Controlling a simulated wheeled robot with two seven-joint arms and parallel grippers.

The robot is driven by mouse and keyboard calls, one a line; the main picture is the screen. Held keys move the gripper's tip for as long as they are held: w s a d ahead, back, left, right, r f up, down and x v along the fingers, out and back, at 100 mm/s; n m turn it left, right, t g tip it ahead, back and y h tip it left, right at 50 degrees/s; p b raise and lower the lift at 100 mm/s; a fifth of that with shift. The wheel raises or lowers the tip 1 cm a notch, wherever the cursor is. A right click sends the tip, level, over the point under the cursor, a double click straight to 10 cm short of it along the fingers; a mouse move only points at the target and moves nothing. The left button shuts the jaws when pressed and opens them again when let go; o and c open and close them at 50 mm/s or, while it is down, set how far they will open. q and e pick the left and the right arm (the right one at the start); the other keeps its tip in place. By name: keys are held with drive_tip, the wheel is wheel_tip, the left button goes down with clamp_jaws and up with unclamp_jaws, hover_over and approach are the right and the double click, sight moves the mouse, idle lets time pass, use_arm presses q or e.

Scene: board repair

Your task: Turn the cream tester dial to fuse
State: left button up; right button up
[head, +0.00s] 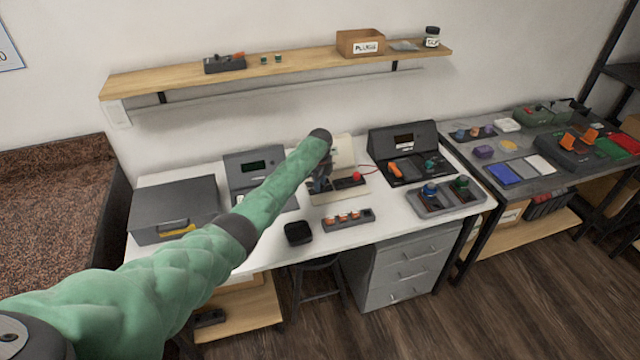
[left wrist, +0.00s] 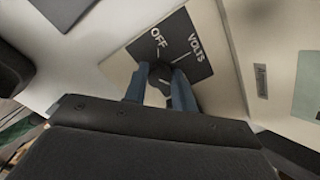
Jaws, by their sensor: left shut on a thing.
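The cream tester (head: 344,149) stands at the back of the white workbench, partly hidden by my left arm. In the left wrist view its cream body (left wrist: 222,95) carries a dark plate (left wrist: 192,65) with OFF and VOLTS in white. A small dark dial (left wrist: 158,75) sits at the lower part of the visible plate. My left gripper (left wrist: 160,84) has its blue fingers on either side of the dial, shut on it. In the head view this gripper (head: 321,183) is small and partly hidden. I see no fuse mark; part of the plate is covered.
A dark grey case (head: 172,211) and a unit with a screen (head: 250,166) stand left of the tester. A black console (head: 405,150) and a grey tray (head: 447,196) are to its right. A small fuse holder (head: 345,219) and black box (head: 298,233) lie in front.

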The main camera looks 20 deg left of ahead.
use_arm(q)
drive_tip(key=shift+r, duration=0.1)
use_arm(e)
drive_tip(key=shift+w, duration=0.25)
use_arm(q)
drive_tip(key=o, duration=1)
use_arm(e)
drive_tip(key=shift+a, duration=0.1)
use_arm(q)
drive_tip(key=shift+r, duration=0.1)
use_arm(e)
drive_tip(key=shift+f, duration=0.1)
use_arm(q)
drive_tip(key=shift+r+b, duration=0.3)
drive_tip(key=shift+r, duration=0.05)
wheel_tip(320, 180, up, 6)
drive_tip(key=shift+f+b, duration=0.1)
drive_tip(key=shift+b, duration=0.8)
drive_tip(key=shift+r, duration=0.5)
use_arm(e)
drive_tip(key=shift+w+a+r, duration=0.35)
drive_tip(key=shift+w+r, duration=0.05)
drive_tip(key=shift+r, duration=0.35)
drive_tip(key=shift+w+a+r, duration=0.35)
drive_tip(key=shift+r, duration=0.45)
drive_tip(key=shift+w+a+r, duration=0.35)
drive_tip(key=shift+w+r, duration=0.05)
drive_tip(key=shift+r, duration=0.35)
